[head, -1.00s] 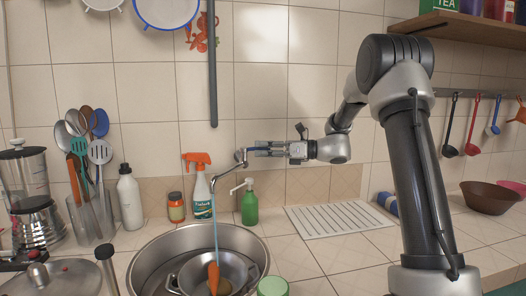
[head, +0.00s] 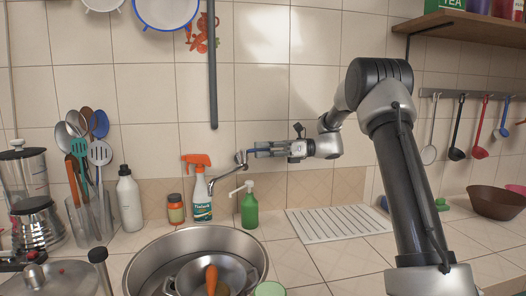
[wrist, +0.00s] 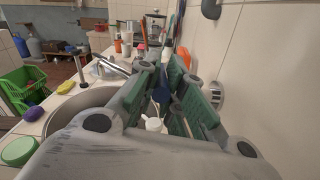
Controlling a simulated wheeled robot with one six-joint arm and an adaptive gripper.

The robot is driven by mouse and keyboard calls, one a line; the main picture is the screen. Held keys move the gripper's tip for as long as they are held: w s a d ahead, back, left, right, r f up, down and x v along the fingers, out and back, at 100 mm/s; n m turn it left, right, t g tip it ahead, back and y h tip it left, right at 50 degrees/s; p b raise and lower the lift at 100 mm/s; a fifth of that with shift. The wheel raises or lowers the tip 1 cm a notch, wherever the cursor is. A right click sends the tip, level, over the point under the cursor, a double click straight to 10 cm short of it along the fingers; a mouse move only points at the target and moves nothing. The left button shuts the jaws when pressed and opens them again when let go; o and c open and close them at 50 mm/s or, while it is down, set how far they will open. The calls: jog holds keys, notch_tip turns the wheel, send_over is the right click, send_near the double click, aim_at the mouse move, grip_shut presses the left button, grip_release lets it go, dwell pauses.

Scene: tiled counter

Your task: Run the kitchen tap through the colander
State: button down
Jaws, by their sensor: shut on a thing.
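The metal kitchen tap (head: 228,172) rises behind the sink, beside the spray bottle. No water stream shows from the spout now. The colander (head: 236,270) sits in the round steel sink (head: 150,258) below the spout, with an orange carrot (head: 211,277) in it.
A spray bottle (head: 202,205), a green pump bottle (head: 249,208) and a jar (head: 176,209) stand behind the sink. A ridged drying mat (head: 335,222) lies right. A pot lid (head: 50,279) is at front left. A shelf (head: 465,22) juts out upper right.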

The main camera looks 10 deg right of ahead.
jog(key=c, duration=1.5)
grip_release()
jog(key=shift+w+r, duration=0.15)
jog(key=shift+r, duration=0.1)
jog(key=shift+c, duration=0.2)
jog(key=shift+o, duration=0.3)
jog(key=shift+f, duration=0.1)
jog(key=shift+d, duration=0.1)
jog(key=s+d, duration=0.1)
jog(key=d, duration=1.1)
